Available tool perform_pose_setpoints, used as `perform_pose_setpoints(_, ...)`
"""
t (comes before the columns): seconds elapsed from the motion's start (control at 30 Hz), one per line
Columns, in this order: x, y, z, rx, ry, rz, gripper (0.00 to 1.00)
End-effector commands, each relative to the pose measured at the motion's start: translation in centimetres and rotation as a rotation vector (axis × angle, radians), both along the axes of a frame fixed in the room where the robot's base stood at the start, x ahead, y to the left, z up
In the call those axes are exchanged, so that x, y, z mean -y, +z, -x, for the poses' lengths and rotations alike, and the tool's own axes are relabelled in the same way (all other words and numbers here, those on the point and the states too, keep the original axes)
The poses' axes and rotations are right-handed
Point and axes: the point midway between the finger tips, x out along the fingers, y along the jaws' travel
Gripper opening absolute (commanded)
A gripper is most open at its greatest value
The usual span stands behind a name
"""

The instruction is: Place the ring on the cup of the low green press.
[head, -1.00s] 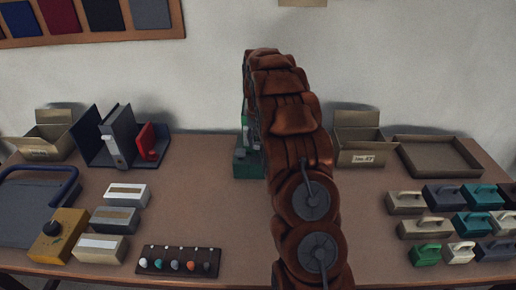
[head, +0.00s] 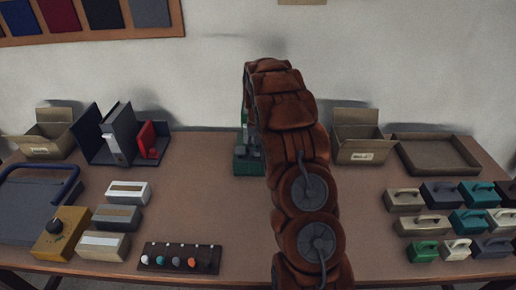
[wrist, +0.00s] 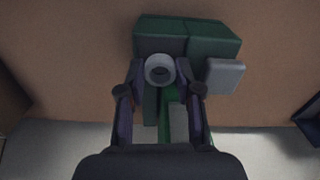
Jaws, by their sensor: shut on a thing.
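The green press (head: 248,162) stands at the back middle of the table, mostly hidden behind my arm in the head view. In the wrist view its dark green base (wrist: 215,42) lies at the top, with green and grey upright parts below. My gripper (wrist: 161,74) shows in the wrist view, with its two fingers on either side of a pale grey ring (wrist: 160,61). It is shut on the ring and holds it in front of the press base. The cup is not clearly visible, and I cannot tell whether the ring touches it.
A light grey block (wrist: 224,76) sits right beside the press base. In the head view, an open cardboard box (head: 358,144) and a shallow tray (head: 437,154) stand right of the press. A knob board (head: 180,258) and dark binders (head: 120,135) are on the left.

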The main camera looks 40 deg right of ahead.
Motion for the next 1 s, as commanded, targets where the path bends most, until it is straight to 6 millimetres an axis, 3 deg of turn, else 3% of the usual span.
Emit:
perform_pose_setpoints(0.23,0.0,-0.4,0.0,0.000,0.000,0.000,0.12)
perform_pose_setpoints(0.27,0.0,-0.4,0.0,-0.001,0.000,-0.001,0.35)
perform_pose_setpoints(0.37,0.0,-0.5,0.0,-0.001,0.000,-0.001,0.45)
perform_pose_setpoints(0.73,0.0,-0.1,0.1,-0.002,0.000,0.000,0.45)
perform_pose_setpoints(1.0,0.0,3.0,-0.1,0.003,0.000,0.002,0.45)
